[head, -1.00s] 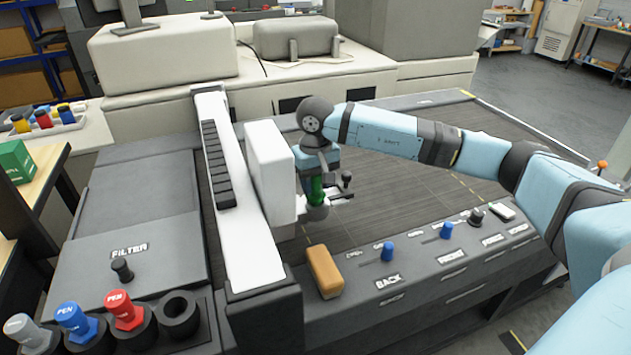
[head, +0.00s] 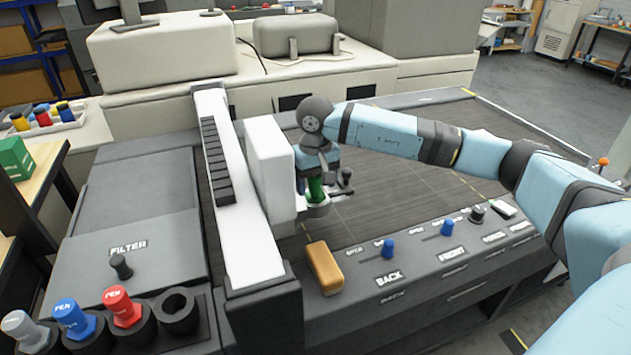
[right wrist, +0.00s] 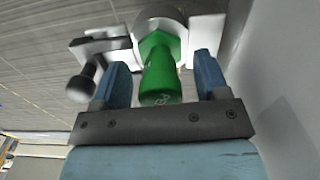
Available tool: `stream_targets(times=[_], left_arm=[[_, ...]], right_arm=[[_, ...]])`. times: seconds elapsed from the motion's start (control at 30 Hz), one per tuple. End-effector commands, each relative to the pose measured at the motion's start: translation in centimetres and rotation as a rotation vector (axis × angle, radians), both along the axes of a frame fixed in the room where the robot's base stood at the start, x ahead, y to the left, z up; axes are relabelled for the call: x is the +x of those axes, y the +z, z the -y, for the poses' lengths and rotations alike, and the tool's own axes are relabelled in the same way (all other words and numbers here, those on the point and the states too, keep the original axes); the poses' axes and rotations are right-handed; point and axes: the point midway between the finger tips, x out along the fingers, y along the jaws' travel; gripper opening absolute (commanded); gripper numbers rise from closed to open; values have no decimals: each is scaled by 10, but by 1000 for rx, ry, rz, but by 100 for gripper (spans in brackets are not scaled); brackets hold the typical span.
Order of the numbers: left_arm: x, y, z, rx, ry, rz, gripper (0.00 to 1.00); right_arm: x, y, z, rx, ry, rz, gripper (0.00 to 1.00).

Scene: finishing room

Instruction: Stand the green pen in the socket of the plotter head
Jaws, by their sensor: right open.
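The green pen (head: 317,189) stands at the white plotter head (head: 275,170), on its right side. In the right wrist view the pen (right wrist: 160,75) has its lower end inside the round grey socket (right wrist: 160,20). My right gripper (head: 318,180) is at the pen. In the wrist view its two blue fingers (right wrist: 160,85) are spread on either side of the pen, with a gap on each side. A small black knob on a clamp arm (right wrist: 82,88) sits beside the socket. My left gripper is not in view.
A rack at the lower left holds grey, blue and red pens (head: 123,306) and an empty holder (head: 178,308). An orange block (head: 324,268) and blue levers (head: 388,248) sit on the front panel. The dark plotter bed (head: 400,200) is clear right of the head.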

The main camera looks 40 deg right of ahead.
Motion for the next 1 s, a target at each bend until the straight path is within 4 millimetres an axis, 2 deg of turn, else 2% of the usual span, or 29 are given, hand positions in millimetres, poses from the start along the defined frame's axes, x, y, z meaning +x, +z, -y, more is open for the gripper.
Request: stream_targets(times=[0.07,0.17,0.6,0.8,1.0], left_arm=[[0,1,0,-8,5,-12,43],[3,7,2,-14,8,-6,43],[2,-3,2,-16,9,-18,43],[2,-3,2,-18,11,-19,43],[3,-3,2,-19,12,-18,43]], right_arm=[[0,0,0,0,0,0,68],[1,15,0,0,0,4,68],[0,112,0,0,0,4,68],[0,134,0,1,0,1,68],[0,138,0,0,0,0,68]])
